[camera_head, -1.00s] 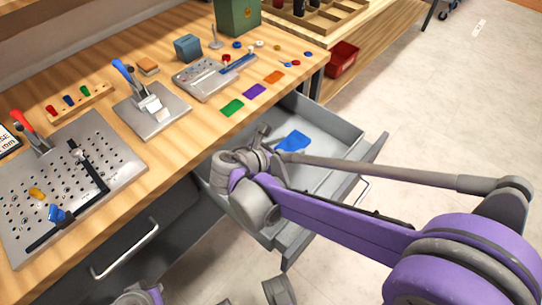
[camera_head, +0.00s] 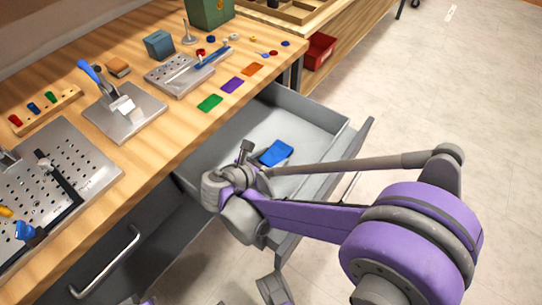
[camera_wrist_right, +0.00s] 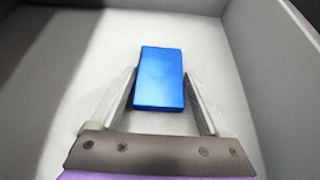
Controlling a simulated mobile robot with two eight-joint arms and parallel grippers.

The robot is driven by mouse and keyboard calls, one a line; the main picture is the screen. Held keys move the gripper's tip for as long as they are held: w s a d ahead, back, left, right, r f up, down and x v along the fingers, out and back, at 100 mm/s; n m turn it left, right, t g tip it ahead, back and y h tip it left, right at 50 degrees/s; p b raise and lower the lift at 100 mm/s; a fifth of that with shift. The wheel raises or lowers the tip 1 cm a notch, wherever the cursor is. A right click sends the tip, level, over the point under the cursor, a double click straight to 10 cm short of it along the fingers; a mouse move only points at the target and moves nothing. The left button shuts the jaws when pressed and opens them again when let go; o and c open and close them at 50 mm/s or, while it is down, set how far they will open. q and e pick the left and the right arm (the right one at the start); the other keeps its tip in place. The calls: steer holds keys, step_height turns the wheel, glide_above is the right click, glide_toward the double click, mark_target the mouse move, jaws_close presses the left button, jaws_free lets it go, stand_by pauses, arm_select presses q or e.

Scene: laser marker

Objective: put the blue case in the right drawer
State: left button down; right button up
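The blue case (camera_head: 276,152) is inside the pulled-out grey drawer (camera_head: 312,108), near its middle, and appears to lie flat on the floor. In the right wrist view the case (camera_wrist_right: 159,77) is between the two fingers of my right gripper (camera_wrist_right: 161,78). Thin gaps show between the fingers and the case's near sides, so the gripper looks open around it. In the head view my right gripper (camera_head: 251,160) is low in the drawer beside the case, its fingers partly hidden. My left gripper is not clearly visible.
The wooden bench (camera_head: 140,146) beside the drawer holds a perforated plate (camera_head: 89,157), a clamp plate (camera_head: 126,113) and coloured cards (camera_head: 232,85). A closed drawer's handle (camera_head: 105,262) is at lower left. A red bin (camera_head: 318,50) sits behind. The drawer floor around the case is clear.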

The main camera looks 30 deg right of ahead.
steer(key=shift+o, duration=1.2)
steer(key=shift+r, duration=0.1)
steer(key=shift+a+r, duration=0.15)
steer(key=shift+r, duration=0.05)
steer(key=p+v, duration=0.2)
steer(key=v, duration=0.5)
steer(key=shift+a, duration=0.15)
